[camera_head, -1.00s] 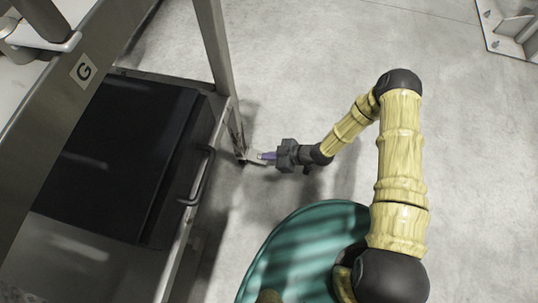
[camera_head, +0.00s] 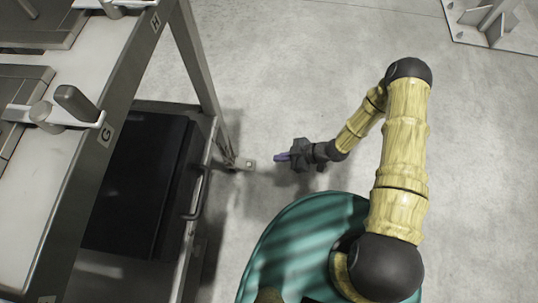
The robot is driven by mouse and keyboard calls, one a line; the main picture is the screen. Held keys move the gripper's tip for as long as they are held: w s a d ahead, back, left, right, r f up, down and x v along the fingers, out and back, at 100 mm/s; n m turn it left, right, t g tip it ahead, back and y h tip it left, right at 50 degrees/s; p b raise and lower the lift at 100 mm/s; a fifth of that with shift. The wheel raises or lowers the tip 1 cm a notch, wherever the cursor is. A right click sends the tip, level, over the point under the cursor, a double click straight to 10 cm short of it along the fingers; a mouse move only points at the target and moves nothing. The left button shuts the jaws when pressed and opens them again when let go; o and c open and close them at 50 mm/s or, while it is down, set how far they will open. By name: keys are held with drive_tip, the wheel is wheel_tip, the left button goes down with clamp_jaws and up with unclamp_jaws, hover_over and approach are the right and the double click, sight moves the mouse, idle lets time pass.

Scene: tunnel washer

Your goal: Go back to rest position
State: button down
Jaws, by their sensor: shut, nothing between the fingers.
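My gripper (camera_head: 283,157) is at the end of my bent yellow arm, low over the grey floor and pointing left. Its purple fingers are shut with nothing seen between them. A gap of bare floor lies between the fingertips and the foot (camera_head: 243,164) of the metal frame. My arm reaches forward and then folds left at a black joint.
A metal bench (camera_head: 127,90) with plates marked G and H stands on the left. Below it is a black box (camera_head: 139,185) with a handle (camera_head: 198,192). A metal bracket (camera_head: 497,22) is bolted at the top right. The floor (camera_head: 330,65) between them is clear.

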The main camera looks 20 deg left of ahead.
drive_tip(key=shift+w+d+r, duration=0.1)
drive_tip(key=shift+d+r, duration=0.15)
drive_tip(key=shift+d, duration=0.15)
